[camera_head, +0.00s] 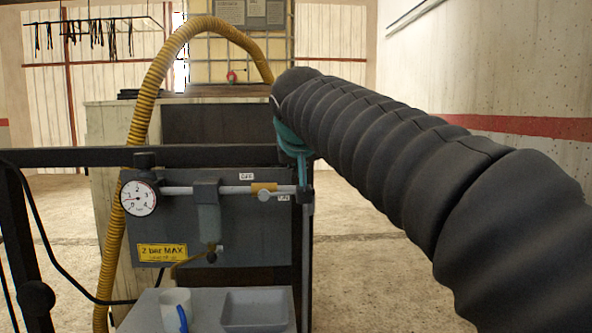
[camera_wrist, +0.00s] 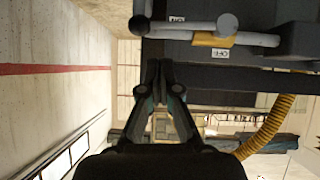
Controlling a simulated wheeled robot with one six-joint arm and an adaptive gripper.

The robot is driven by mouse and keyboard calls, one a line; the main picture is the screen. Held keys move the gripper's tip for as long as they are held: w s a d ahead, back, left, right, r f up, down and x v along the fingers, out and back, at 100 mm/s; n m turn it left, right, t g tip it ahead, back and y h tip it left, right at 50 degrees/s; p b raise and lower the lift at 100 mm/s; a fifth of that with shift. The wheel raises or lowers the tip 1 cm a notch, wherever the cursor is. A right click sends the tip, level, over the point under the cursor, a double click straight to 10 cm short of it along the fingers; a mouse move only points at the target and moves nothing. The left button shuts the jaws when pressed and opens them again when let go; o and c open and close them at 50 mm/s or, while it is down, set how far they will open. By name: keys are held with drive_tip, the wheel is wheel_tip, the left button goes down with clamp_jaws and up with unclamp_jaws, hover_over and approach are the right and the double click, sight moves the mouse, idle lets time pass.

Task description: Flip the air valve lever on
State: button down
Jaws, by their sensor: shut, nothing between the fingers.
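The air valve has a yellow body (camera_head: 263,187) on a horizontal grey pipe (camera_head: 225,190) in front of a grey panel. In the wrist view, upside down, the yellow body (camera_wrist: 213,40) shows below a grey lever bar (camera_wrist: 190,26) with a rounded hub. The bar seems to lie along the pipe, towards its dark-capped end. One label (camera_wrist: 221,54) reads OFF; the other label (camera_wrist: 177,18), beside the bar, is too small to read surely. My gripper (camera_wrist: 160,65) is shut and empty near the pipe's end; in the head view my gripper (camera_head: 302,180) partly hides that end.
A pressure gauge (camera_head: 138,198) and a yellow "2 bar MAX" sign (camera_head: 162,252) are on the panel. A shelf below holds a white cup (camera_head: 175,308) and a grey tray (camera_head: 254,328). A yellow hose (camera_head: 140,110) arches behind. Open floor lies to the right.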

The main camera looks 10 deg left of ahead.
drive_tip(key=v, duration=1)
drive_tip(key=s+d+f+n+g, duration=0.1)
drive_tip(key=s+f+g, duration=0.1)
drive_tip(key=f, duration=0.7)
drive_tip(key=s+d+f+n+g, duration=0.1)
drive_tip(key=d+f+n, duration=0.1)
drive_tip(key=f, duration=0.6)
drive_tip(key=s+d+f+m+g+h, duration=0.1)
drive_tip(key=s+d+f+m, duration=0.2)
drive_tip(key=s+d+f, duration=0.5)
drive_tip(key=s+d+f+m+g+h+p, duration=0.1)
drive_tip(key=s+d+f+m, duration=0.2)
drive_tip(key=s+d+f, duration=0.6)
drive_tip(key=d+f, duration=0.3)
drive_tip(key=d, duration=0.3)
drive_tip(key=shift+s+d+m+h, duration=0.3)
drive_tip(key=shift+d+m, duration=0.1)
